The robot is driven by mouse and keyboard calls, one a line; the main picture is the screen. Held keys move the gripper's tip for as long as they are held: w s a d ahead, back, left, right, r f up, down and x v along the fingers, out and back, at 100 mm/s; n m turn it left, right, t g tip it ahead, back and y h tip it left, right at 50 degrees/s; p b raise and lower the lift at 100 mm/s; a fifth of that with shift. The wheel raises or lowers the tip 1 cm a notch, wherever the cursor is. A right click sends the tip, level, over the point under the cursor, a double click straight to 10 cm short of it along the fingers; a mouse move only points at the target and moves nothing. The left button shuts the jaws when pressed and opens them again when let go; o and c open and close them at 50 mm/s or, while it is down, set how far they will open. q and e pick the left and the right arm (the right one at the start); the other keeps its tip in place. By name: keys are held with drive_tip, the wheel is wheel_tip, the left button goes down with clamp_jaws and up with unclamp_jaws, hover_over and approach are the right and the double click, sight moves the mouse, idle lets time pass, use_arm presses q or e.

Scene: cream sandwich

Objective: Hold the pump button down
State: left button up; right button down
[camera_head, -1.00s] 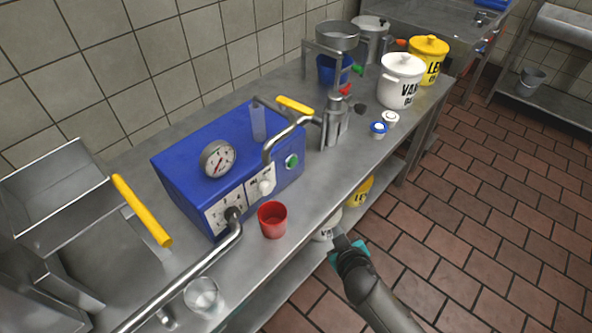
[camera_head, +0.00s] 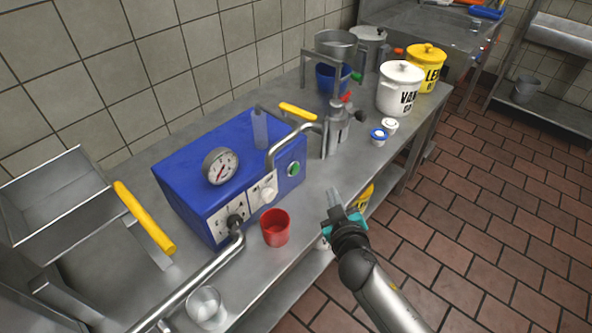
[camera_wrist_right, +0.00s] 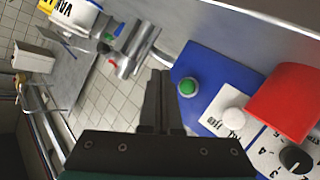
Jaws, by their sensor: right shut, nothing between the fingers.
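A white knob (camera_head: 268,192) is left of the button. My right gripper (camera_head: 334,199) is shut and empty, in front of the counter's front edge, to the right of and below the button. In the right wrist view its fingers (camera_wrist_right: 160,90) are together, just left of the button and apart from it. My left gripper is not in view.
A red cup (camera_head: 275,228) stands in front of the box and a clear glass (camera_head: 203,304) stands nearer. A bent steel pipe (camera_head: 190,283) and yellow-handled parts (camera_head: 145,218) are at left. White and yellow pots (camera_head: 400,88) stand farther right. The counter between button and gripper is clear.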

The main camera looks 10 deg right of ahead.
sight(294, 170)
drive_tip(key=w+a, duration=0.2)
drive_tip(key=w+a+b, duration=0.1)
drive_tip(key=w+a, duration=0.1)
drive_tip(key=w, duration=0.1)
drive_tip(key=shift+w+f, duration=0.1)
drive_tip(key=shift+w, duration=0.05)
drive_tip(key=shift+w+a+b, duration=0.4)
drive_tip(key=shift+w+a, duration=0.05)
drive_tip(key=shift+w, duration=0.05)
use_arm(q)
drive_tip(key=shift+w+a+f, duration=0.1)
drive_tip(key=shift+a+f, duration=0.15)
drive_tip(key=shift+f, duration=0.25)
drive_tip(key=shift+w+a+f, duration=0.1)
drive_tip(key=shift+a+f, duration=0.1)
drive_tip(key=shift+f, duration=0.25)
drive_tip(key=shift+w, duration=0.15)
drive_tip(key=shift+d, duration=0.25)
use_arm(e)
drive_tip(key=shift+w+a, duration=0.1)
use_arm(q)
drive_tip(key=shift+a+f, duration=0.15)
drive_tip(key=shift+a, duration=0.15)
use_arm(e)
drive_tip(key=shift+w+a, duration=0.2)
drive_tip(key=shift+w, duration=0.05)
